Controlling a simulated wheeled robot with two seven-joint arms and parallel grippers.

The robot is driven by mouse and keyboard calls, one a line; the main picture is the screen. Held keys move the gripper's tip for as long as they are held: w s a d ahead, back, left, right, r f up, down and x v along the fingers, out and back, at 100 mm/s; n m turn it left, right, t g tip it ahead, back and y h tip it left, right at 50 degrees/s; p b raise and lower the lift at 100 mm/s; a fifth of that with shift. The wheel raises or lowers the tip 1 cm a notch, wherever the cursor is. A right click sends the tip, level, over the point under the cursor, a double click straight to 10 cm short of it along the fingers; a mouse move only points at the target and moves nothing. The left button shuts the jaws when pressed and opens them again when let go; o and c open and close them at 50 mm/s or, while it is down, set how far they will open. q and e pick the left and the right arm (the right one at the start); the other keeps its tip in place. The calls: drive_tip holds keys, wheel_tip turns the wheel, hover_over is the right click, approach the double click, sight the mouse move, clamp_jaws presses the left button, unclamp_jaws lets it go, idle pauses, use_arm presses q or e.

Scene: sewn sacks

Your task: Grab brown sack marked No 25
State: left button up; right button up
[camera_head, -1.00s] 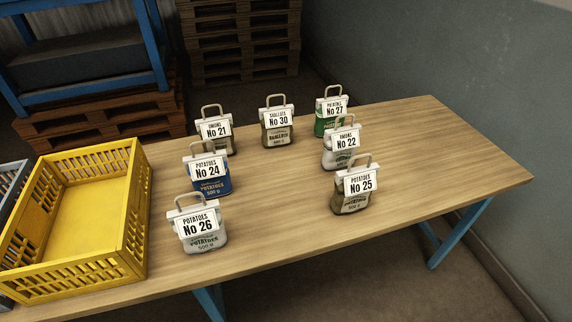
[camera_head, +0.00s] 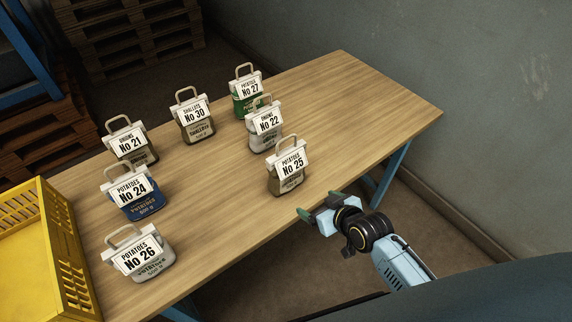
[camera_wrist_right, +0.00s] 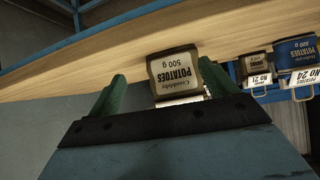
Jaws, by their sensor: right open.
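The brown sack marked No 25 (camera_head: 288,173) stands upright near the front edge of the table, with a white label and a looped handle on top. In the right wrist view the brown sack (camera_wrist_right: 174,72) appears upside down, beyond and between the two green fingers. My right gripper (camera_head: 318,203) is open and empty, just in front of the table's front edge, apart from the sack. The right gripper also shows in the wrist view (camera_wrist_right: 165,98). My left gripper is not in view.
Sack No 22 (camera_head: 264,130) and green sack No 27 (camera_head: 246,98) stand behind No 25. Sacks No 30 (camera_head: 198,126), No 21 (camera_head: 140,150), No 24 (camera_head: 145,200) and No 26 (camera_head: 148,265) stand left. A yellow crate (camera_head: 75,255) is at far left. The table's right side (camera_head: 370,105) is bare.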

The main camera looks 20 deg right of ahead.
sight(283, 141)
wheel_tip(283, 141, up, 15)
drive_tip(key=w+a+n+t+y, duration=0.1)
drive_tip(key=w+a+t+y, duration=0.1)
drive_tip(key=w, duration=0.1)
drive_tip(key=shift+t, duration=0.3)
drive_tip(key=shift+d+x, duration=0.1)
drive_tip(key=shift+x, duration=3.1)
drive_tip(key=shift+d+x, duration=0.15)
drive_tip(key=shift+x, duration=3.05)
drive_tip(key=shift+w+r, duration=0.15)
drive_tip(key=shift+w, duration=0.05)
drive_tip(key=c, duration=1.8)
drive_tip(key=shift+r, duration=0.15)
clamp_jaws()
